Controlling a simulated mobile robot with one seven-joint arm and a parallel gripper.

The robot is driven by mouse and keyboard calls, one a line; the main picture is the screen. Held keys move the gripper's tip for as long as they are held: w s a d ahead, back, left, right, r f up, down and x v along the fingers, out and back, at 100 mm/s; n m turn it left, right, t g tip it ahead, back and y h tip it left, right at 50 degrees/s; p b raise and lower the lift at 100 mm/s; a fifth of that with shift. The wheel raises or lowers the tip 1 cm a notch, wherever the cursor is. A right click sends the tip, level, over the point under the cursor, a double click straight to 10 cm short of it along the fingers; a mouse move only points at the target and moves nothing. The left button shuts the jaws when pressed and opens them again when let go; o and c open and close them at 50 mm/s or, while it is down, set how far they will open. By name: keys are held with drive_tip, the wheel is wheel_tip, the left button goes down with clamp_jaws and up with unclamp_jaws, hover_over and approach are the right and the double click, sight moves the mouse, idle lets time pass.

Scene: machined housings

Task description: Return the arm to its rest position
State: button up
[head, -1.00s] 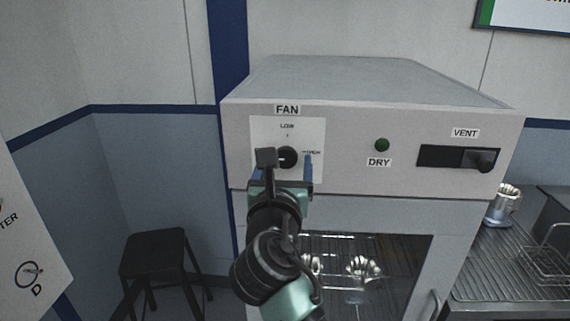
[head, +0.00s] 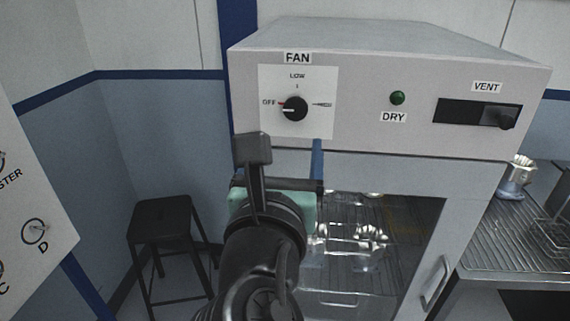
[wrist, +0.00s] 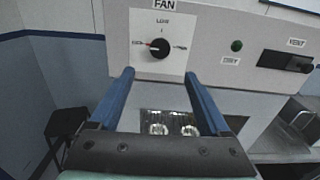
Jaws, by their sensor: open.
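My gripper (head: 278,165) is in front of the grey cabinet, below the fan knob (head: 294,108) and apart from it. In the wrist view its two blue fingers (wrist: 158,100) stand wide apart with nothing between them. The black fan knob also shows in the wrist view (wrist: 159,48), above and beyond the fingertips. Its white and red mark points left toward OFF. A dark camera block on my wrist hides part of the cabinet front in the head view.
The cabinet (head: 370,170) has a green DRY light (head: 397,98), a black VENT slider (head: 497,118) and a glass door with shiny metal parts behind it. A black stool (head: 165,220) stands at left. A panel (head: 30,190) is at far left. A wire-rack counter (head: 500,235) is at right.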

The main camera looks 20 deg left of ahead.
drive_tip(key=shift+s+d, duration=0.15)
drive_tip(key=shift+s, duration=0.35)
drive_tip(key=shift+r, duration=0.1)
